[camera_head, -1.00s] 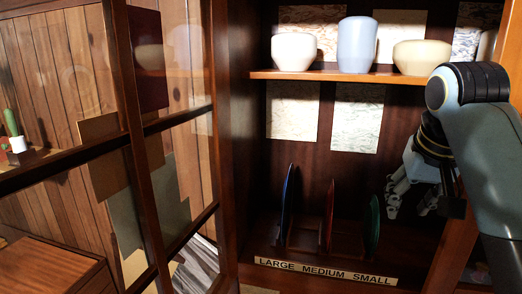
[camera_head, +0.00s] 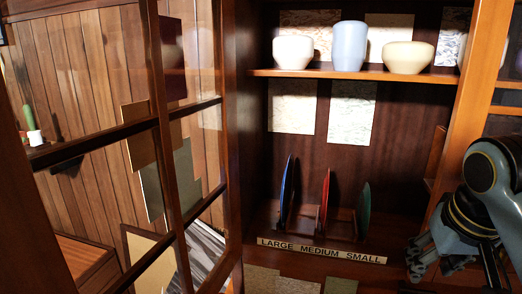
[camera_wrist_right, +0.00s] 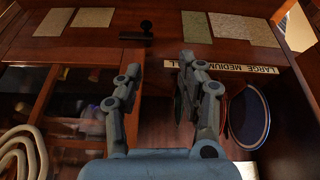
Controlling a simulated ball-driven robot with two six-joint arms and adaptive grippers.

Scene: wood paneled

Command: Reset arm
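My right gripper (camera_head: 420,262) is at the lower right, outside the cabinet and right of the plate rack. In the right wrist view its two fingers (camera_wrist_right: 160,65) are spread apart with nothing between them. A blue plate (camera_head: 288,192), a red plate (camera_head: 324,202) and a green plate (camera_head: 363,212) stand upright in the wooden rack (camera_head: 342,226), labelled large, medium and small (camera_head: 320,251). The blue plate also shows in the right wrist view (camera_wrist_right: 248,117), clear of the fingers. My left gripper is not in view.
A shelf (camera_head: 350,75) above holds a white pot (camera_head: 293,52), a pale blue vase (camera_head: 349,46) and a cream bowl (camera_head: 408,57). A glass-paned door (camera_head: 168,150) stands open at the left. The cabinet's right post (camera_head: 470,80) is close to my right arm.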

